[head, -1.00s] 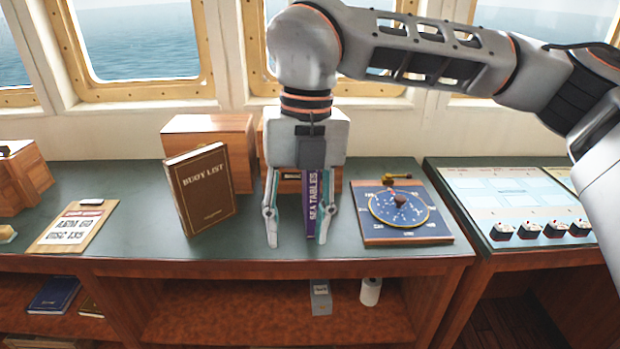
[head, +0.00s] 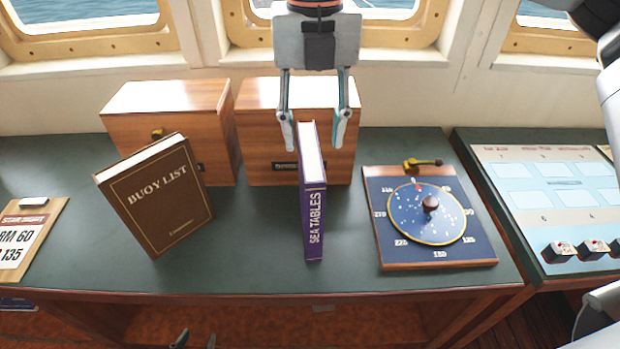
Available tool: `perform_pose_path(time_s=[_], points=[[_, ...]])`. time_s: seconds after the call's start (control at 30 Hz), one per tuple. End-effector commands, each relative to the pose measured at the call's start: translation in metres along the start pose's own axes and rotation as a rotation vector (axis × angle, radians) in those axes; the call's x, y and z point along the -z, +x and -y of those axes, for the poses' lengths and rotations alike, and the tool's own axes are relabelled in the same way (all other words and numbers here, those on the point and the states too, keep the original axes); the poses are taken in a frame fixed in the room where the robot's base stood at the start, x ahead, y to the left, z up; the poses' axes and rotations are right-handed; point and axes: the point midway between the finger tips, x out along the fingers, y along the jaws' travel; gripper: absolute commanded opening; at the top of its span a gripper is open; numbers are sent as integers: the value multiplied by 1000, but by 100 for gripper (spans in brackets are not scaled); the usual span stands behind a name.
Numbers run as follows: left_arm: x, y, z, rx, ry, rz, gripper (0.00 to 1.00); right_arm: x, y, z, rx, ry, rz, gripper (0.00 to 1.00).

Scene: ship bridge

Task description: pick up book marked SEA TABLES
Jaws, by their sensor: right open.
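The purple SEA TABLES book (head: 314,215) stands upright on the green desk top, its lettered spine facing me. My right gripper (head: 315,138) comes down from the top of the head view with its fingers spread. One fingertip shows on each side of the book's far top end, with gaps to both; its exact height over the book is hard to tell. My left gripper (head: 195,341) shows only as two separate fingertips at the bottom edge, below the desk's front edge. It looks open and empty.
The brown BUOY LIST book (head: 160,197) stands tilted to the left. Two wooden boxes (head: 168,100) (head: 262,95) stand behind. A blue round-dial board (head: 385,245) lies to the right. A clipboard (head: 38,235) lies far left. Bare desk surrounds the purple book.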

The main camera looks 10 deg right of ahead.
Motion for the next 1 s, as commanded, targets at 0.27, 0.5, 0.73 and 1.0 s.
perform_pose_path(time_s=[0.27,0.5,0.73,1.0], points=[[-6,-2,-2,-3,-1,13,37,1,27,-1,0,-1,-3,40],[0,-5,-1,-2,0,10,37,2,59,-5,2,-1,-4,40],[5,-5,0,-1,1,3,37,1,76,-5,0,-1,-1,40],[7,-5,1,0,1,-1,37,1,76,-5,0,0,-1,20]])
